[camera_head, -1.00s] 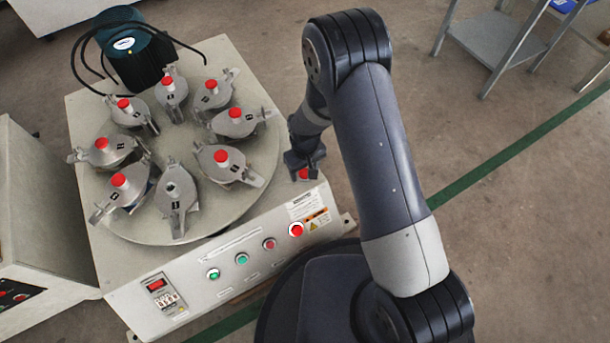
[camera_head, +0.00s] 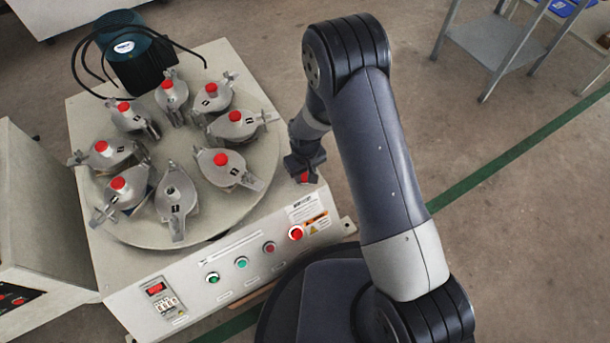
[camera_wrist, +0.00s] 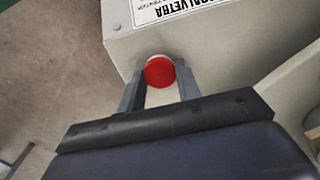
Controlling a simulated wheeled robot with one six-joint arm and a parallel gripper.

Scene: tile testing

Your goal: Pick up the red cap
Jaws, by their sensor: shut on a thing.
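The red cap (camera_wrist: 159,72) is between the two fingers of my gripper (camera_wrist: 160,88) in the wrist view, with a finger on each side of it. My gripper is shut on it. In the head view the red cap (camera_head: 304,177) shows just below my gripper (camera_head: 303,170), at the right corner of the machine top. The gripper hides part of the cap there. I cannot tell whether the cap still touches the surface.
The machine (camera_head: 255,225) has a round plate with several grey metal pots (camera_head: 228,167), most topped with red caps. One pot (camera_head: 177,198) at the front has no cap. A dark motor (camera_head: 135,55) with cables stands behind. A metal table (camera_head: 490,45) stands at upper right.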

